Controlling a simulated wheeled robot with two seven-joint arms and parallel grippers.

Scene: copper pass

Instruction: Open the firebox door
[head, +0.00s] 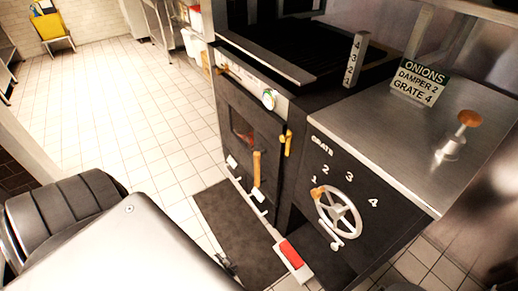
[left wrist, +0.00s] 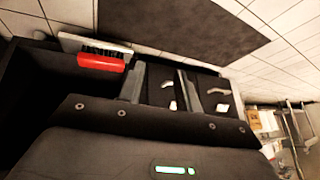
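The firebox door (head: 231,179) is a dark panel with a small window glowing red, on the front of the black oven. It looks closed, flush with the front. A wooden-coloured upright handle (head: 257,168) is on it, and a yellow latch-like piece (head: 288,143) is at its right edge. My left gripper shows in the left wrist view (left wrist: 160,70) with two dark fingers apart and nothing held between them. Dark panels with pale fittings lie behind the fingers; I cannot tell which part they are. My right gripper is not in view.
A dark mat (head: 235,230) lies before the oven. A grate handwheel (head: 339,212) is on the right cabinet, below an ONIONS sign (head: 420,82). Tiled floor at left is clear.

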